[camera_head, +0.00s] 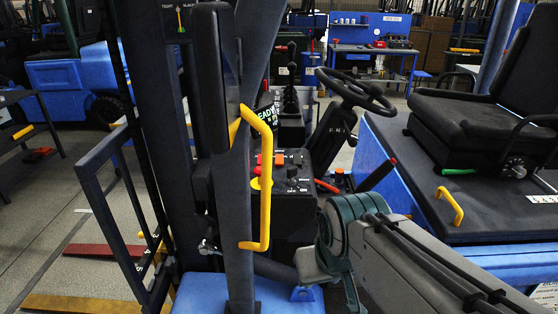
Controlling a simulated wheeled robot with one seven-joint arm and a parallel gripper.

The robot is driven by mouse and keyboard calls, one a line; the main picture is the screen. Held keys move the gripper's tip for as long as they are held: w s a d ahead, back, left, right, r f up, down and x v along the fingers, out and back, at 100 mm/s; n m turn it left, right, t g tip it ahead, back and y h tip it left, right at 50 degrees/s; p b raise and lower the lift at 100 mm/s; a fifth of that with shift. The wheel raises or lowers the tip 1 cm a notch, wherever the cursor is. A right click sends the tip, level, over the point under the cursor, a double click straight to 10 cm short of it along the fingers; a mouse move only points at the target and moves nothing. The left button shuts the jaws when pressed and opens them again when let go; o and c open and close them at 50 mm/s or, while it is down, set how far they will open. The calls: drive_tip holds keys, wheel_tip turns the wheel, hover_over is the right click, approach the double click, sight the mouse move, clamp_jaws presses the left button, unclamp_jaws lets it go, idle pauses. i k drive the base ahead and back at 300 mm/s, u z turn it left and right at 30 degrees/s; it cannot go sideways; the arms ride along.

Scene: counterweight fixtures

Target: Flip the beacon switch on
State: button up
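A dark control panel (294,186) stands below the steering wheel of a blue forklift. It carries an orange-red rocker or button (278,159) at its upper left and a black knob (292,172) to the right of that. The small labels are too small to read, so I cannot tell which control is the beacon switch or whether it is on. A yellow grab handle (265,180) on the dark upright hides part of the panel's left side.
A dark upright post (230,180) stands in front of the panel. The steering wheel (355,91) is above right, the black seat (480,110) at right. Open floor (40,220) lies at left.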

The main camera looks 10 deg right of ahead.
sight(279, 162)
drive_tip(key=u, duration=1.45)
drive_tip(key=k, duration=0.9)
drive_tip(key=z, duration=1.1)
drive_tip(key=i, duration=1)
